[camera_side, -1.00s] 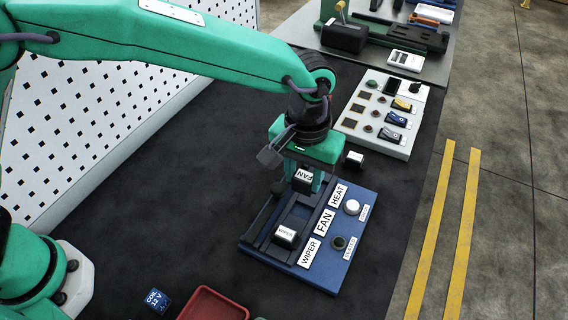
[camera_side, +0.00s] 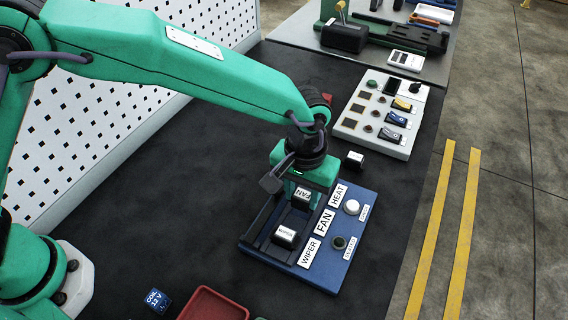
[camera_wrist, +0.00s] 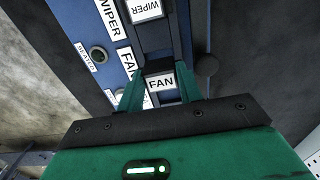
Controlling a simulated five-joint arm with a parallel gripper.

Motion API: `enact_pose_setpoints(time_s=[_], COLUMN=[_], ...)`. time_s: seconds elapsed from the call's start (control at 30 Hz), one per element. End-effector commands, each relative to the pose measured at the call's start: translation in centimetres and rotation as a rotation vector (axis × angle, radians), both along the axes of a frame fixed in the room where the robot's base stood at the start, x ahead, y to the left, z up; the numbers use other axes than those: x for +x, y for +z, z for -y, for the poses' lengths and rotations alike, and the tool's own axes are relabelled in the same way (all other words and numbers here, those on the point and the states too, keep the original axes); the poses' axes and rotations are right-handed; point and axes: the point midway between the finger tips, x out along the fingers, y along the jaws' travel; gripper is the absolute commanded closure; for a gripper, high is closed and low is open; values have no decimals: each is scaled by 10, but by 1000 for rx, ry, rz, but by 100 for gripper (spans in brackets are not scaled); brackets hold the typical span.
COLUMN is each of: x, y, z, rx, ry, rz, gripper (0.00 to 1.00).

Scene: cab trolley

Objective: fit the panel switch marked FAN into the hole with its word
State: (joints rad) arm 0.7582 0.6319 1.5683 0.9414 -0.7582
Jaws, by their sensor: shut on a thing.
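The FAN switch (camera_side: 303,195), a black block with a white face, is between the fingers of my gripper (camera_side: 302,198), which is shut on it. It also shows in the wrist view (camera_wrist: 160,84). It is low over the black frame of the blue panel (camera_side: 318,277), near the FAN label (camera_side: 325,222); I cannot tell whether its base has entered the FAN hole, which is hidden. The WIPER switch (camera_side: 285,235) sits in the frame beside the WIPER label (camera_side: 310,253). The HEAT label (camera_side: 338,196) is at the far end of the row.
Another white-faced switch (camera_side: 355,159) lies on the dark mat behind the panel. A white knob (camera_side: 352,207) and a dark knob (camera_side: 339,243) stand on the panel's right side. A grey control box (camera_side: 382,118) is farther back; a red tray (camera_side: 213,304) is in front.

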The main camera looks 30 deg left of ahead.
Motion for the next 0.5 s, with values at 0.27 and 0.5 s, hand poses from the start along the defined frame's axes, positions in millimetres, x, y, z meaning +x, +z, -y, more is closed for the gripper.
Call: enact_pose_setpoints(time_s=[0.27, 0.5], x=[0, 0], y=[-15, -23], z=[0, 0], rx=[0, 0], ry=[0, 0], rz=[0, 0], gripper=[87, 87])
